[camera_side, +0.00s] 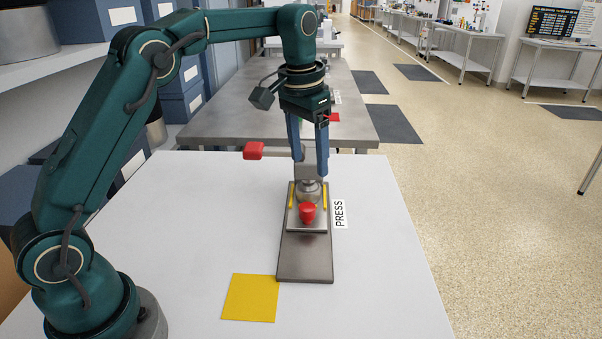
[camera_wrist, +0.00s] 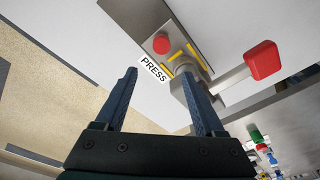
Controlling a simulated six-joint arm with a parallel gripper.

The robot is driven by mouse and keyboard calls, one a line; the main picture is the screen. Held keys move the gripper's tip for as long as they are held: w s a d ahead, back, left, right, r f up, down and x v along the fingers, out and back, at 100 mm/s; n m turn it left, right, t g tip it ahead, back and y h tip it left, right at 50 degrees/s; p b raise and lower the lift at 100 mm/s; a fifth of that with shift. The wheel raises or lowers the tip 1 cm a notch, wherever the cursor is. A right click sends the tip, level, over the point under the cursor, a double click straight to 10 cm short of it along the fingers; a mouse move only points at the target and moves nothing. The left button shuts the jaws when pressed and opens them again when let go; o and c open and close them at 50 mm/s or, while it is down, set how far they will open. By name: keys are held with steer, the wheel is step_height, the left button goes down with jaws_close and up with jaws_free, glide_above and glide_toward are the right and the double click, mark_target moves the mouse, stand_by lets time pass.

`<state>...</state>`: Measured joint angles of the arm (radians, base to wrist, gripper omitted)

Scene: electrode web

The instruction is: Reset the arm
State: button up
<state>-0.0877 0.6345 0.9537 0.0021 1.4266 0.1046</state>
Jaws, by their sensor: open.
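My gripper (camera_side: 308,168) has two blue fingers and points down above the back of the press, with a gap between the fingers and nothing visible in it. In the wrist view its fingers (camera_wrist: 160,100) stand apart too. The press (camera_side: 305,262) is a grey metal plate with a raised block, yellow strips and a red knob (camera_side: 307,212) at its front. Its red-ended lever (camera_side: 254,150) sticks out to the left behind the gripper; the red end also shows in the wrist view (camera_wrist: 264,59). The gripper partly hides the press column in the side view.
A yellow square (camera_side: 250,298) lies on the white table (camera_side: 385,265) in front of the press. A PRESS label (camera_side: 340,214) lies to its right. A grey bench (camera_side: 215,118) stands behind. The right part of the table is clear.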

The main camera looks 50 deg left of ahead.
steer(key=s+d+r+t, duration=0.3)
steer(key=s+r, duration=0.6)
steer(key=s, duration=0.3)
steer(key=s+f+t, duration=0.1)
steer(key=s+f, duration=0.7)
steer(key=s, duration=0.1)
steer(key=shift+s+d+f, duration=0.15)
steer(key=shift+s+f, duration=0.05)
steer(key=shift+s, duration=0.2)
